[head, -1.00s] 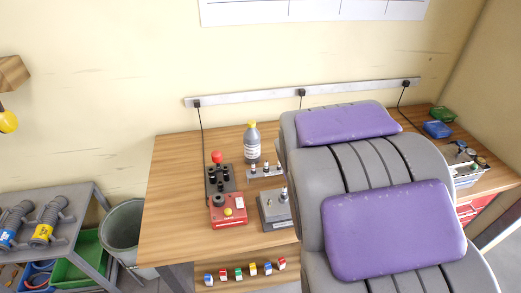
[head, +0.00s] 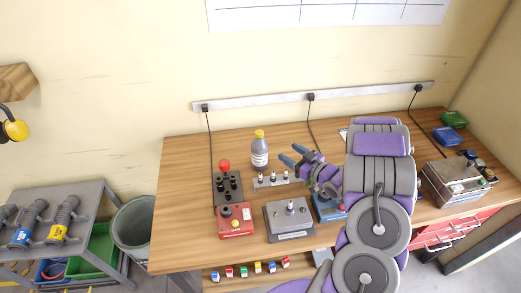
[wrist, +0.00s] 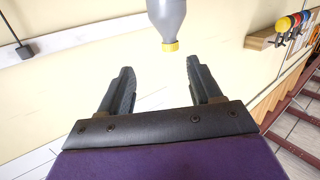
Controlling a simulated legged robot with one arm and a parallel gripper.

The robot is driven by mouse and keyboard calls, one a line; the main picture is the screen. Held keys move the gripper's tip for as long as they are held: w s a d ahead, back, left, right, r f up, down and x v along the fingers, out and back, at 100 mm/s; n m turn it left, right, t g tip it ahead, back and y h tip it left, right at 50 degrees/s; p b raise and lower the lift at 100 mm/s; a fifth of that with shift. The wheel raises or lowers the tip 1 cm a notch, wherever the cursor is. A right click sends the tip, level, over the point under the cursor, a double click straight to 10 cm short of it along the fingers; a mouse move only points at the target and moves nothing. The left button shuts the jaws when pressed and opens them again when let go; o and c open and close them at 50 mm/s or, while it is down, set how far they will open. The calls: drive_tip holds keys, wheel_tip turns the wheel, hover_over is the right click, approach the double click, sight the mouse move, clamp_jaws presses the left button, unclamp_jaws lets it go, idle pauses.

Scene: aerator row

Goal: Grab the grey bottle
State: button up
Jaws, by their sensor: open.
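The grey bottle (head: 260,154) with a yellow cap and white label stands upright on the wooden bench, near the wall. My gripper (head: 292,155) is just to the right of it in the head view, jaws apart and pointing toward it. In the wrist view the bottle (wrist: 166,14) appears cap-down at the top edge, partly cut off, beyond the open fingers (wrist: 158,70). Nothing is between the fingers, and no contact with the bottle shows.
A small rack with several fittings (head: 273,181) stands just in front of the bottle. A joystick box (head: 227,188), a red box (head: 235,222) and a grey box (head: 289,220) are nearer the front edge. A metal box (head: 455,182) sits at right. A cable (head: 312,128) hangs behind my gripper.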

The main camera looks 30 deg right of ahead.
drive_tip(key=t, duration=0.1)
approach(262, 136)
drive_tip(key=w, duration=0.1)
drive_tip(key=shift+y, duration=0.4)
drive_tip(key=x, duration=0.8)
drive_tip(key=shift+d, duration=0.1)
drive_tip(key=x, duration=0.4)
drive_tip(key=shift+w+f+b, duration=0.15)
drive_tip(key=shift+w+b, duration=0.1)
drive_tip(key=shift+b, duration=0.1)
drive_tip(key=shift+d, duration=0.1)
drive_tip(key=shift+c, duration=0.5)
clamp_jaws()
